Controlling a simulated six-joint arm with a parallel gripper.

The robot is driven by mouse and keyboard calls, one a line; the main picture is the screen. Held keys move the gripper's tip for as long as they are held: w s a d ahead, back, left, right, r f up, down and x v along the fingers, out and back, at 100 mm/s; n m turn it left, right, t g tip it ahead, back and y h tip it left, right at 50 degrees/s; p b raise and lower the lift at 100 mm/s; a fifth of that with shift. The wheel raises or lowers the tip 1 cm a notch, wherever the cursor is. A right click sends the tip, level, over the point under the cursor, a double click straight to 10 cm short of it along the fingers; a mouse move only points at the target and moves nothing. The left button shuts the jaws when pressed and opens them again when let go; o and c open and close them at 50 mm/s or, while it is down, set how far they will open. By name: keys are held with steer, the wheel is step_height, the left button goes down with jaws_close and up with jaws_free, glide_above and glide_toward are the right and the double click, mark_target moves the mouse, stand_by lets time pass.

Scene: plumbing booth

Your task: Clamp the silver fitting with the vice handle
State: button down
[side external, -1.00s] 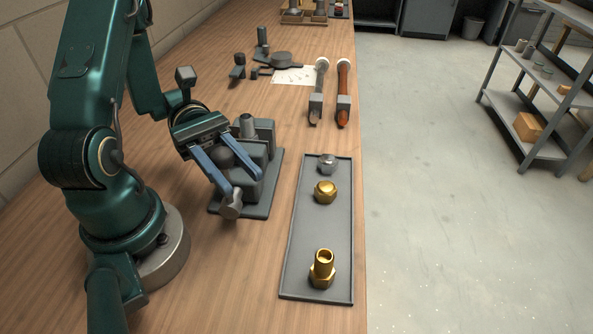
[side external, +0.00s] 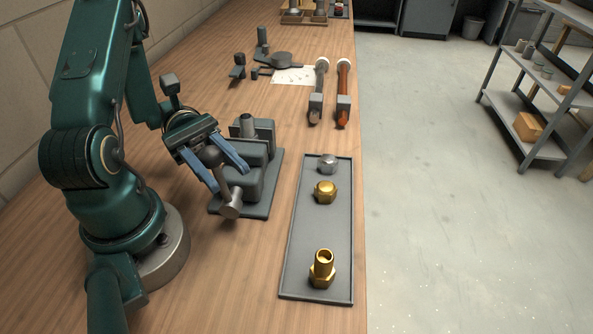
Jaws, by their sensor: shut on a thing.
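The grey vice (side external: 262,190) sits on the bench to the right of my arm. A silver fitting (side external: 247,125) stands upright between its jaws; its lower part is hidden, and I cannot tell how tightly it is held. The vice handle (side external: 230,207) has a round hub at the vice's front and a bar that slants up and left to a ball end. My gripper (side external: 231,180), with two blue fingers, is shut on the handle's bar near the ball end. The fingers point down and right past the bar.
A grey tray (side external: 298,262) right of the vice holds a silver nut (side external: 327,163), a brass nut (side external: 325,191) and a brass fitting (side external: 321,269). Two wrenches (side external: 317,92) (side external: 343,92) lie behind the tray. Dark tools (side external: 281,60) lie farther back. The bench in front of the vice is clear.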

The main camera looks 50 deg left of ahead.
mark_target(203, 150)
steer(key=shift+s+a+m+h, duration=0.25)
steer(key=shift+s+m+h, duration=0.05)
steer(key=shift+s+m, duration=0.1)
steer(key=c, duration=0.5)
jaws_free()
steer(key=shift+a, duration=0.1)
steer(key=shift+w+a, duration=0.1)
steer(key=shift+a, duration=0.2)
steer(key=shift+a+r, duration=0.15)
steer(key=shift+a, duration=1)
step_height(203, 150, up, 4)
steer(key=shift+r, duration=1.15)
